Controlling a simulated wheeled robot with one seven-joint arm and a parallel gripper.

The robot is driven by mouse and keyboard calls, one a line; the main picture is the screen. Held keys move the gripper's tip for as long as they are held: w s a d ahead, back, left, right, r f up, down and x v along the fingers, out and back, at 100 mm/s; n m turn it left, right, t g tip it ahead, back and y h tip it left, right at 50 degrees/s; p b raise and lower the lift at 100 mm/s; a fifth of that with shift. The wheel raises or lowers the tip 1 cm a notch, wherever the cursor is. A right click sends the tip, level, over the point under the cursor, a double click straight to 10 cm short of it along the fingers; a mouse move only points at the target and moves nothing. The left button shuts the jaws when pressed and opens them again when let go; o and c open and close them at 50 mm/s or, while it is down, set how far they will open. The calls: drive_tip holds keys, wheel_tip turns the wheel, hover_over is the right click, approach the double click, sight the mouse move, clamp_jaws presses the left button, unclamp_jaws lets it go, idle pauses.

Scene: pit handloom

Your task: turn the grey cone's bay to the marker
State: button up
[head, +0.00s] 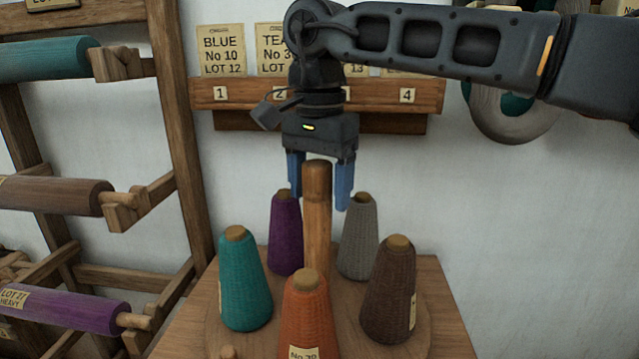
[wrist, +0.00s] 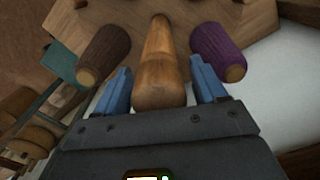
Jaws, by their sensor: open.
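The grey cone (head: 358,236) stands upright at the back right of a round wooden turntable (head: 421,335), behind the brown cone. A wooden post (head: 317,235) rises from the turntable's middle. My gripper (head: 319,198) points down, open, with one blue finger on each side of the post's top. The wrist view shows the post (wrist: 158,65) between the open fingers, with gaps beside it. I cannot pick out the grey cone there.
Teal (head: 245,280), purple (head: 286,233), orange (head: 306,315) and brown (head: 390,290) cones stand around the post. A wooden rack (head: 180,130) with yarn rolls is on the left. A numbered shelf (head: 385,97) hangs on the wall behind.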

drive_tip(key=shift+f, duration=0.15)
drive_tip(key=shift+c, duration=0.4)
clamp_jaws()
